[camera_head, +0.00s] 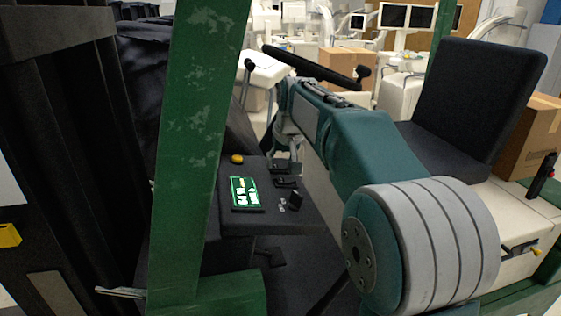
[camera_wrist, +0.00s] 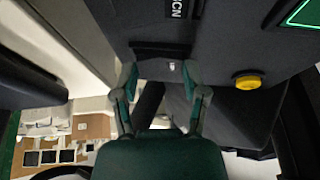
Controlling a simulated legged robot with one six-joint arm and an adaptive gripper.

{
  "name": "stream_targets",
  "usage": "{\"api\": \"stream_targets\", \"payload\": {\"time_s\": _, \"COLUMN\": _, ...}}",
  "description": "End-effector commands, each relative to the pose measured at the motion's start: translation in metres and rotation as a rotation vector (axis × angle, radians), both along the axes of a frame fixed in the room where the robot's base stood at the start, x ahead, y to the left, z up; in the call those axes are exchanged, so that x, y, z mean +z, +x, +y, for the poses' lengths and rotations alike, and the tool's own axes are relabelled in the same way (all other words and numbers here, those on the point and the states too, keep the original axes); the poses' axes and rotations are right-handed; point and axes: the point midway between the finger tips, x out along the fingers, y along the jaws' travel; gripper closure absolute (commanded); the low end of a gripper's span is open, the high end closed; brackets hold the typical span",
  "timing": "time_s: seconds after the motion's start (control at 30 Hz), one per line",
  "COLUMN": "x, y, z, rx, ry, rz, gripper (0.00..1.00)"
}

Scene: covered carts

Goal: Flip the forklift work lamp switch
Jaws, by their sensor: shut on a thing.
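A dark dashboard panel (camera_head: 232,215) on the forklift carries the controls. On it, a small black switch (camera_wrist: 160,50) with a pale mark on its face sits near partly visible white lettering in the wrist view. My gripper (camera_wrist: 158,70) reaches it, with one teal fingertip at each side, and is shut on it. In the head view my gripper (camera_head: 287,166) is over the panel's far right part, beside the small black switch housing (camera_head: 286,182). The switch's exact position is hard to tell because the fingers and arm partly cover it.
A lit green display (camera_head: 245,193) and a yellow button (camera_head: 237,159) sit on the panel. The steering wheel (camera_head: 310,67) is close beyond my arm. A green post (camera_head: 195,130) stands left; the seat (camera_head: 470,110) is right.

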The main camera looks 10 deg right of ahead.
Motion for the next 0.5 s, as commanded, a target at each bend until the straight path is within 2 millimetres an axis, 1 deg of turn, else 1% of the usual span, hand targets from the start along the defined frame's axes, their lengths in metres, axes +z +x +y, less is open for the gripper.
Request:
{"api": "stream_targets", "payload": {"time_s": 0.03, "x": -0.0032, "y": -0.0002, "z": -0.0018, "rx": -0.003, "ry": 0.031, "rz": 0.007, "gripper": 0.91}}
{"api": "stream_targets", "payload": {"time_s": 0.3, "x": -0.0051, "y": 0.0, "z": -0.0065, "rx": -0.004, "ry": 0.224, "rz": 0.008, "gripper": 0.91}}
{"api": "stream_targets", "payload": {"time_s": 0.5, "x": -0.0062, "y": -0.0003, "z": -0.0074, "rx": -0.001, "ry": 0.307, "rz": 0.01, "gripper": 0.91}}
